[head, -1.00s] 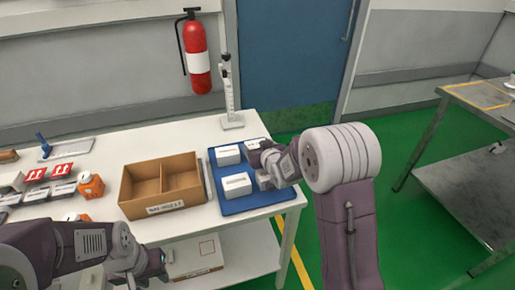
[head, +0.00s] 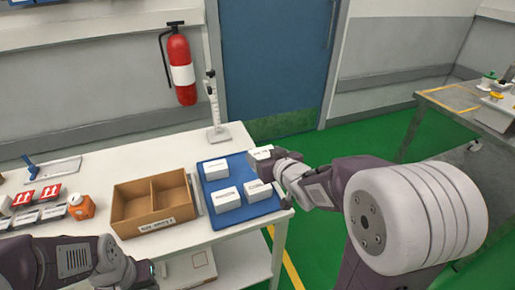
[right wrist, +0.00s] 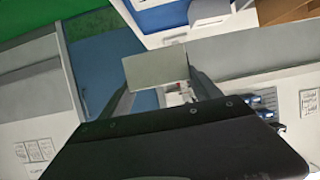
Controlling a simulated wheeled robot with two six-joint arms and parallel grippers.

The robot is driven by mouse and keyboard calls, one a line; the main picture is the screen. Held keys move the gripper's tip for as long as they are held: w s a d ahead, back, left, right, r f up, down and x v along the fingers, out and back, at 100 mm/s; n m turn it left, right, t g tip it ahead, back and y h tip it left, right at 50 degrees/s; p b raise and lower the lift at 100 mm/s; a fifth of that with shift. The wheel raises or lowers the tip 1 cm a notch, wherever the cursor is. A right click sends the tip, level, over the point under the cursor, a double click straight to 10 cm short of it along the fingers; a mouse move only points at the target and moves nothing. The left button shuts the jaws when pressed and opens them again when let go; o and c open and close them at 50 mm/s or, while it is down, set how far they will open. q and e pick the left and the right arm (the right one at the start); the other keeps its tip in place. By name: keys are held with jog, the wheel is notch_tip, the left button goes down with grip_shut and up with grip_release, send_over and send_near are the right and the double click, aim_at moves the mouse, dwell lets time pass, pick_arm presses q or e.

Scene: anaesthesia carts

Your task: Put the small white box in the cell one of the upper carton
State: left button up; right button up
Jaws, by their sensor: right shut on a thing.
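A small white box (head: 262,153) is in my right gripper (head: 272,160), above the far right corner of the blue tray (head: 262,208). In the right wrist view the box (right wrist: 157,70) sits between the fingers, its face grey in shade. Three similar white boxes stand on the tray: one at the back (head: 216,168), one in front (head: 228,199) and one at the right (head: 257,191). The brown open carton (head: 170,223) with two cells stands left of the tray; both visible cells look empty. My left gripper (head: 148,272) is low before the table; its jaws are unclear.
Another carton (head: 188,272) lies on the shelf below. A white stand (head: 217,132) rises behind the tray. A fire extinguisher (head: 181,68) hangs on the wall.

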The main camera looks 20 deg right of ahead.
aim_at(265, 155)
notch_tip(265, 155, up, 14)
jog(key=p, duration=1.3)
jog(key=shift+f+p, duration=0.2)
jog(key=shift+p, duration=0.1)
